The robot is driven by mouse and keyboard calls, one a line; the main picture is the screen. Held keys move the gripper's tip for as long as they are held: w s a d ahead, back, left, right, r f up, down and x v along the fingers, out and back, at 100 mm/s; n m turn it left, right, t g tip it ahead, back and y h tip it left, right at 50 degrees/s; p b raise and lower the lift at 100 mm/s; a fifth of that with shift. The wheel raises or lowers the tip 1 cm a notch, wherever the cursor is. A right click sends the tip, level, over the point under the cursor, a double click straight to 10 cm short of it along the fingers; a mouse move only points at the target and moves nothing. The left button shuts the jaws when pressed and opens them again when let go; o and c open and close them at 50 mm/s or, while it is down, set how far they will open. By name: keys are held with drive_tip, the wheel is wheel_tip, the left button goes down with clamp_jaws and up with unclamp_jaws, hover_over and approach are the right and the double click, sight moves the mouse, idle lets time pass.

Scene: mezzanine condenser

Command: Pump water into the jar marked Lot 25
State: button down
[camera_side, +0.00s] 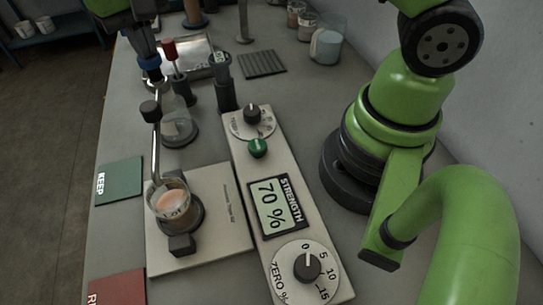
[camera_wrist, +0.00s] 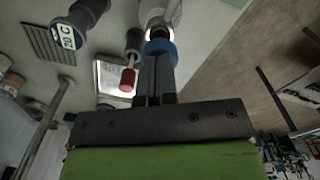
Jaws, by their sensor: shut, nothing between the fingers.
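My gripper (camera_side: 146,48) is at the upper left in the side view, its dark fingers pointing down and together. The fingers (camera_wrist: 155,78) also show in the wrist view. A blue collar (camera_side: 151,63) is at the fingertips; whether they touch it I cannot tell. Below it stands a clear glass vessel (camera_side: 178,123) on a dark round base. A small glass jar (camera_side: 172,207) of pinkish-orange liquid sits in a dark holder on the pale plate (camera_side: 224,225), with a metal tube (camera_side: 156,150) reaching down to it. Its label is too small to read, so I cannot tell which jar is Lot 25.
A control panel has a 70 % strength display (camera_side: 276,203), a green button (camera_side: 258,148) and a dial (camera_side: 308,267). A red-topped lever (camera_side: 169,49) stands near my gripper. A green KEEP mat (camera_side: 119,181) and red mat (camera_side: 118,289) lie left. Jars (camera_side: 326,46) stand at the back.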

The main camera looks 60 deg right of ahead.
drive_tip(key=shift+f, duration=1)
drive_tip(key=shift+r, duration=3.4)
wheel_tip(320, 180, up, 4)
drive_tip(key=shift+f, duration=3.05)
drive_tip(key=shift+f, duration=0.15)
